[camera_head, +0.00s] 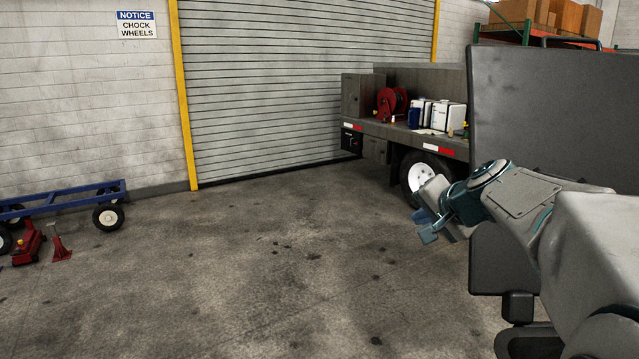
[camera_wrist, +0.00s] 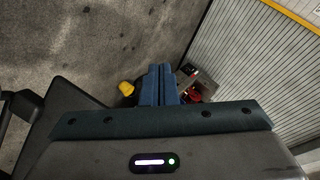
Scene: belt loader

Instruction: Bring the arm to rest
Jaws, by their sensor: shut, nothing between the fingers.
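My arm reaches in from the right edge of the head view, bent and held in the air. My gripper (camera_head: 428,228) is at its end, over the open floor and in front of the truck's wheel. In the wrist view the two blue fingers of my gripper (camera_wrist: 158,85) lie side by side, shut with nothing between them.
A large dark grey panel (camera_head: 560,110) stands close behind my arm; I cannot tell what it belongs to. A flatbed truck (camera_head: 376,129) is parked by the roller door (camera_head: 300,85). A blue cart (camera_head: 70,198) and red jacks are at the left. The middle floor is clear.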

